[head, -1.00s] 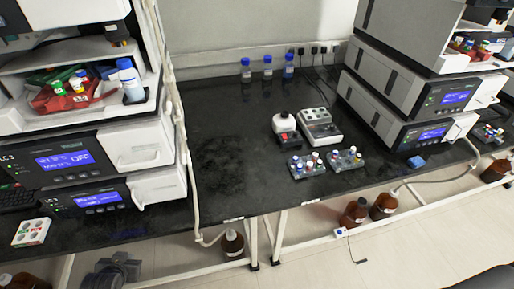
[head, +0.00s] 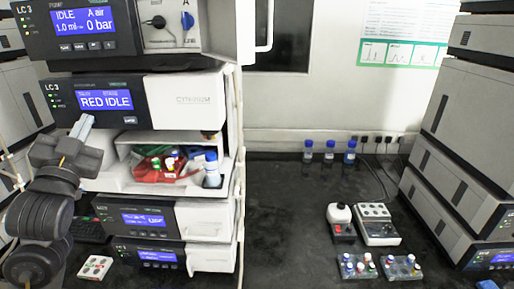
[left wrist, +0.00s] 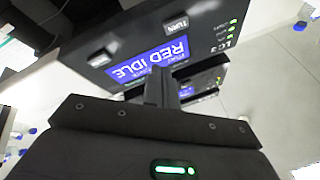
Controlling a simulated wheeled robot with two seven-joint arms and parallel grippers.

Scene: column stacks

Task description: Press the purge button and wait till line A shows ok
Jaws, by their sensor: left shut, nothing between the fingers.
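The pump module (head: 125,30) is at the top left of the head view. Its blue display (head: 84,21) reads IDLE, A air, 1.0 ml and 0 bar. A row of small buttons (head: 88,46) lies under that display; their labels are too small to read. My left gripper (head: 84,124) is shut and empty, below the pump, at the lower left of the module whose display reads RED IDLE (head: 105,100). In the left wrist view the shut fingers (left wrist: 160,82) point towards that RED IDLE display (left wrist: 150,60). My right gripper is not in view.
A tray bay with a red rack (head: 158,166) and a blue-capped bottle (head: 212,170) is below the RED IDLE module. More modules stand under it. The dark bench (head: 285,210) is open to the right, with several bottles at the wall and another stack (head: 465,140) at the far right.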

